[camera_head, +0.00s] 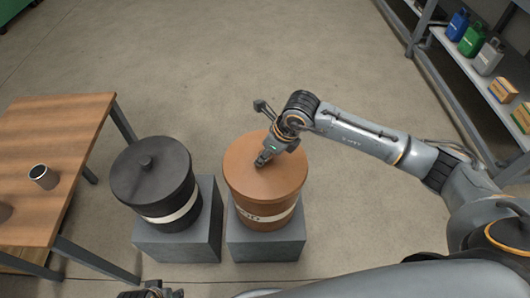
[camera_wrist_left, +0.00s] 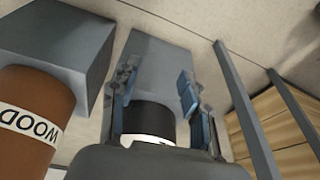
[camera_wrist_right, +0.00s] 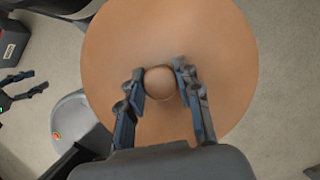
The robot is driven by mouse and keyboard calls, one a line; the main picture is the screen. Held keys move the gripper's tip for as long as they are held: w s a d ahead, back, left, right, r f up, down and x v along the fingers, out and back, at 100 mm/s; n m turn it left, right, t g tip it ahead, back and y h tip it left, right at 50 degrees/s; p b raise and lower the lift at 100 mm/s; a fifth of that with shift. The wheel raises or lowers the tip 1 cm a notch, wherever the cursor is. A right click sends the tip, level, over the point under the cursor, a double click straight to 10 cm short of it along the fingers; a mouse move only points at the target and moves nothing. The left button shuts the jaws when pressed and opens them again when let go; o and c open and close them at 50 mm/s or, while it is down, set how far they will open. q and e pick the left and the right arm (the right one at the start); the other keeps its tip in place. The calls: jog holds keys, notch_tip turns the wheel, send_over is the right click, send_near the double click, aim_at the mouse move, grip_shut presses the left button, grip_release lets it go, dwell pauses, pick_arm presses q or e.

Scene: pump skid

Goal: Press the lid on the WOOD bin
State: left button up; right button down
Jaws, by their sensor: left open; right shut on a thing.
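The WOOD bin (camera_head: 262,215) is a brown-orange tub with a white label band, standing on a grey block. Its round brown lid (camera_head: 285,178) lies on top; I cannot tell whether it is fully seated. My right gripper (camera_head: 263,158) is over the lid. In the right wrist view its fingers (camera_wrist_right: 159,76) are shut on the lid's round knob (camera_wrist_right: 160,84). My left gripper (camera_head: 150,291) is at the bottom edge of the head view, low in front of the bins. In the left wrist view its fingers (camera_wrist_left: 156,82) are apart and empty. The WOOD label (camera_wrist_left: 30,124) shows there too.
A black bin (camera_head: 178,205) with a black knobbed lid stands on its own grey block (camera_head: 205,243), left of the WOOD bin. A wooden table (camera_head: 60,130) with a small cup (camera_head: 43,177) is at left. A shelf (camera_head: 490,80) with cans is at right. The floor behind is clear.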

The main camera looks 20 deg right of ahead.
pick_arm(q)
jog(key=shift+w, duration=0.2)
dwell(0.4)
jog(key=shift+r, duration=0.25)
pick_arm(e)
jog(key=shift+f, duration=0.1)
pick_arm(q)
jog(key=shift+s+r, duration=0.2)
jog(key=shift+r, duration=0.3)
jog(key=shift+w, duration=0.15)
jog(key=shift+b, duration=0.3)
jog(key=shift+w+r, duration=0.15)
jog(key=shift+r, duration=0.35)
